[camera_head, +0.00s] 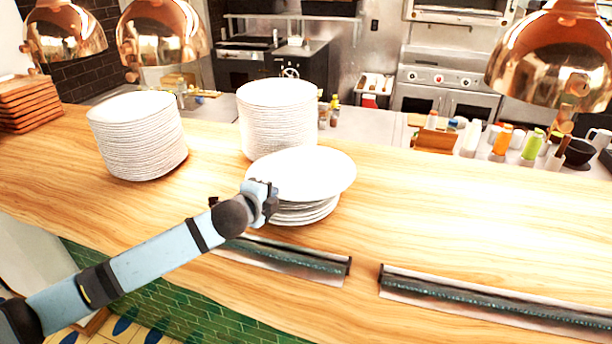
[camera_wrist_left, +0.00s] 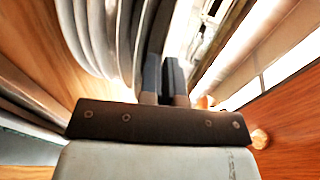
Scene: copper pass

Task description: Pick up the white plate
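The white plate (camera_head: 300,172) is the top one over a short stack of plates (camera_head: 305,212) in the middle of the wooden counter. It sits raised and off-centre from the stack, with a gap below its near side. My left gripper (camera_head: 266,194) is at its near left rim, fingers close together on the rim. In the left wrist view the fingers (camera_wrist_left: 164,78) are nearly together, with a bright white surface (camera_wrist_left: 187,35) behind them and the edges of stacked plates (camera_wrist_left: 95,35) to the left. My right gripper is not in view.
Two tall plate stacks stand behind, one at left (camera_head: 138,138) and one at centre (camera_head: 278,118). Metal-edged strips (camera_head: 285,258) lie along the counter's front. Copper lamps (camera_head: 160,35) hang above. The counter right of the plate is clear.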

